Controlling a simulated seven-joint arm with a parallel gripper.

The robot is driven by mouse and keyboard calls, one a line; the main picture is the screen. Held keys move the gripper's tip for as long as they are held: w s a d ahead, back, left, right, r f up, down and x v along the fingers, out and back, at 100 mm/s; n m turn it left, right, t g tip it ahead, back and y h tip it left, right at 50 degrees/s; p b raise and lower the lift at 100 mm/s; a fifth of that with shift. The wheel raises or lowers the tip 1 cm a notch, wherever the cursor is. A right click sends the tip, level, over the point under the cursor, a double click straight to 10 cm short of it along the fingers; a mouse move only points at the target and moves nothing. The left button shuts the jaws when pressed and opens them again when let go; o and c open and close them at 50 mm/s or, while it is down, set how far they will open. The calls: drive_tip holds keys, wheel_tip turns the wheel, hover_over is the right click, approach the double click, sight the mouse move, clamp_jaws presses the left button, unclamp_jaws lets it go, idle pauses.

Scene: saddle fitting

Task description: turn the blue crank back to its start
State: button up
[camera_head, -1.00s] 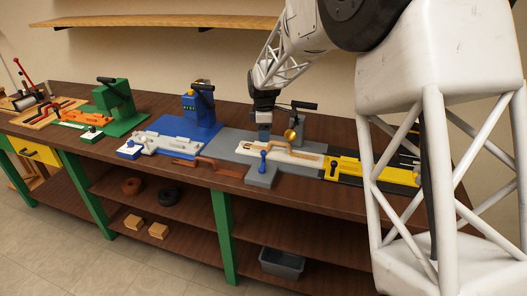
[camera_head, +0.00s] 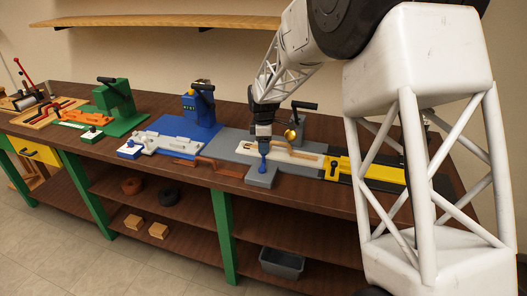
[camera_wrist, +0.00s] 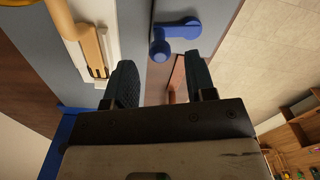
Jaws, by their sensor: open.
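The blue crank (camera_head: 263,164) stands on a grey block at the front of the grey fixture. In the wrist view the crank (camera_wrist: 181,30) shows as a flat blue arm with a round knob at its left end. My gripper (camera_head: 264,141) is just above the crank in the head view. In the wrist view my gripper (camera_wrist: 160,78) is open and empty, with its two dark fingers apart. The knob appears just beyond the fingertips, roughly in line with the gap. I cannot tell the exact height between them.
A cream plate with a tan saddle piece (camera_head: 304,154) lies right beside the crank. A black-handled clamp (camera_head: 303,106) with a brass knob stands behind it. A yellow fixture (camera_head: 372,170) is to the right, a blue one (camera_head: 201,108) to the left. A brown piece (camera_head: 199,163) lies front left.

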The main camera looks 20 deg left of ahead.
sight(263, 161)
drive_tip(key=shift+f, duration=1.5)
drive_tip(key=c, duration=0.9)
drive_tip(key=shift+c, duration=0.2)
